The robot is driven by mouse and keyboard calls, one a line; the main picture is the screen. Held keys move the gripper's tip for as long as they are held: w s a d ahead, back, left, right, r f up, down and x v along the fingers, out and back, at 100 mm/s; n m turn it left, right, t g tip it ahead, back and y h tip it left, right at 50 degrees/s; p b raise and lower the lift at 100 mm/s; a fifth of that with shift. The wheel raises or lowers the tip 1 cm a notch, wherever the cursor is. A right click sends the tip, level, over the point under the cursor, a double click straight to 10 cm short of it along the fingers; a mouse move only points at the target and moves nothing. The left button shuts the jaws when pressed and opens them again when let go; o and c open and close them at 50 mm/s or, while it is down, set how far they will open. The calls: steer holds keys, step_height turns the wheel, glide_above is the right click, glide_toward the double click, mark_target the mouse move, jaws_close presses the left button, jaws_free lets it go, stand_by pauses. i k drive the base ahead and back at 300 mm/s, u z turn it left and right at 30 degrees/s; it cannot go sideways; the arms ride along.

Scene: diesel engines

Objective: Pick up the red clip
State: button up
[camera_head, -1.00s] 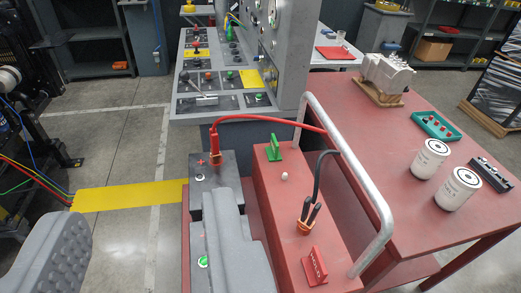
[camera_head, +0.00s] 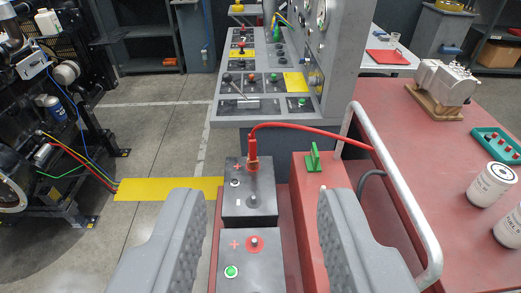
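The red clip (camera_head: 253,150) stands upright at the end of a red cable (camera_head: 310,127), on the rear black battery (camera_head: 262,208) beside a red plus mark. A second black battery (camera_head: 270,268) with a red and a green terminal lies nearer to me. My gripper (camera_head: 261,195) is open and empty. Its two grey fingers are wide apart, with both batteries showing between them. The red clip is ahead of the fingertips, slightly left of the middle of the gap. It is not touched.
A grey console (camera_head: 262,112) stands behind. A yellow strip (camera_head: 165,190) lies on the floor at left.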

mark_target(252, 161)
steer(key=i, duration=0.85)
steer(key=u, duration=0.1)
